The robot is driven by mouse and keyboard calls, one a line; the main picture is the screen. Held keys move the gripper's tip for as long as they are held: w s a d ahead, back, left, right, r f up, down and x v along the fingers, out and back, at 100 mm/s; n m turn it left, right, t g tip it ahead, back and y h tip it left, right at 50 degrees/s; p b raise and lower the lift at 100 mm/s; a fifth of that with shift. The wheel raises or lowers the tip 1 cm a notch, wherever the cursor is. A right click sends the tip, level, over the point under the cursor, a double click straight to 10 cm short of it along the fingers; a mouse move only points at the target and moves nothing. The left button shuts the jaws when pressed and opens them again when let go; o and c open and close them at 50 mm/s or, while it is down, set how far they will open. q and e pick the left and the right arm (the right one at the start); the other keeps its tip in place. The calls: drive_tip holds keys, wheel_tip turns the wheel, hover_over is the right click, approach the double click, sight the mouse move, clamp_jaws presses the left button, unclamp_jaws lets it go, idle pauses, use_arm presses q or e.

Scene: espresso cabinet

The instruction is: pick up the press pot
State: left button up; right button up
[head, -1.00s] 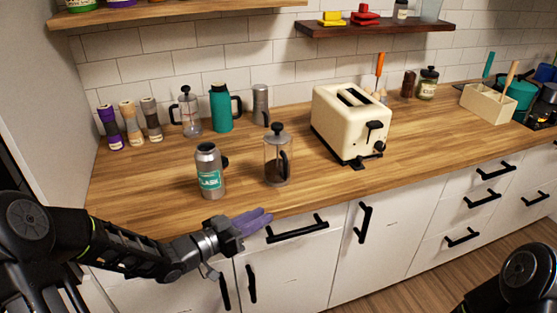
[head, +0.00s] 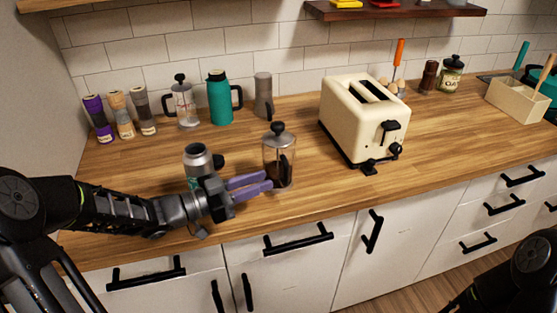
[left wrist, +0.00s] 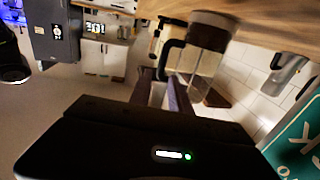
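The nearer press pot (head: 278,158), clear glass with a black lid, knob and handle, stands upright on the wooden counter. My left gripper (head: 268,180) has purple fingers held apart, with nothing seen between them. Its fingertips are at the pot's lower left side in the head view; I cannot tell whether they touch it. In the left wrist view the press pot (left wrist: 205,62) and its black handle are just beyond the fingertips (left wrist: 164,78). A second press pot (head: 184,104) stands at the back left by the wall. My right gripper is out of view.
A silver flask (head: 198,161) stands close behind my left gripper, partly hidden by it. A cream toaster (head: 362,122) is right of the pot. A teal jug (head: 220,98), a grey bottle (head: 263,97) and several grinders line the back. The counter's front right is clear.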

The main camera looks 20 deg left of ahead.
sight(287, 173)
use_arm(q)
drive_tip(key=shift+x, duration=1.35)
drive_tip(key=shift+f+p+x, duration=0.15)
drive_tip(key=shift+p+x, duration=0.25)
drive_tip(key=shift+x, duration=0.9)
drive_tip(key=shift+f+p+x, duration=0.15)
drive_tip(key=shift+p+x, duration=0.25)
drive_tip(key=shift+x, duration=0.9)
clamp_jaws()
